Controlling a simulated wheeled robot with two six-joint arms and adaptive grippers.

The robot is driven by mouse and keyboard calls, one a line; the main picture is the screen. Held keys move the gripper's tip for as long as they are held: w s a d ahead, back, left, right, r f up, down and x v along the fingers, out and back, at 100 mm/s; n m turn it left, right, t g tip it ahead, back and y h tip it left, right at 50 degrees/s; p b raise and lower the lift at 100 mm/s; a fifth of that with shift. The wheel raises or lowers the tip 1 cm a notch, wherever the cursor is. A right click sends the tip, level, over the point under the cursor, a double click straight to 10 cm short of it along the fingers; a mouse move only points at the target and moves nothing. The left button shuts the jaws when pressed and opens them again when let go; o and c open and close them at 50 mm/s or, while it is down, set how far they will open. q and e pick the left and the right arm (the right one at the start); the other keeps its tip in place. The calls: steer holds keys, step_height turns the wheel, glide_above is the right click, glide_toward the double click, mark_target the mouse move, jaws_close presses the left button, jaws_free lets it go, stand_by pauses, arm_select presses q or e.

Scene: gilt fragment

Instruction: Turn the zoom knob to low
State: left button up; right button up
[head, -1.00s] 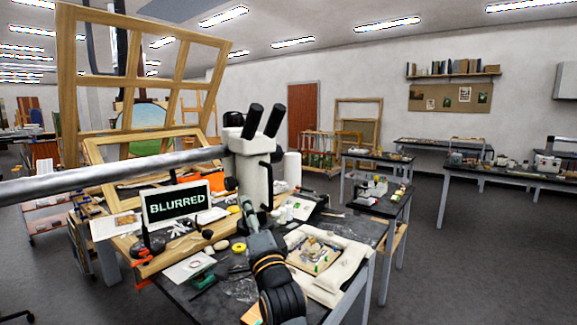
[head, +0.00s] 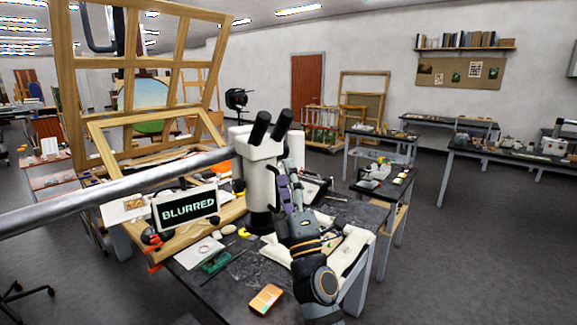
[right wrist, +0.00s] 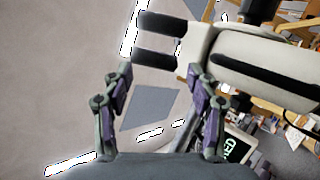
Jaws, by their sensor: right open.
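The white microscope (head: 258,160) with two black eyepieces (head: 271,126) stands over the dark bench, carried on a long silver bar (head: 110,195). My right gripper (head: 287,192) is at the right side of its body, fingers up. In the right wrist view the fingers (right wrist: 160,88) are spread apart with nothing held, and the microscope (right wrist: 265,55) is just beyond them, at upper right. I cannot make out the zoom knob or its setting; the gripper may hide it in the head view. A sign (head: 186,209) reads BLURRED. My left gripper is not in view.
A wooden frame (head: 150,75) stands behind the microscope at left. White padded cushions (head: 345,248) lie on the bench around my right arm. Air right of the microscope is free.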

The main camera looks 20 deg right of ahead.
steer(key=n+y, duration=0.1)
steer(key=n, duration=0.1)
steer(key=a+n+y, duration=0.1)
steer(key=n, duration=0.3)
steer(key=shift+a+r+n+y, duration=0.2)
steer(key=shift+r+n+y, duration=0.1)
steer(key=shift+r+y, duration=0.1)
steer(key=shift+d+f, duration=0.1)
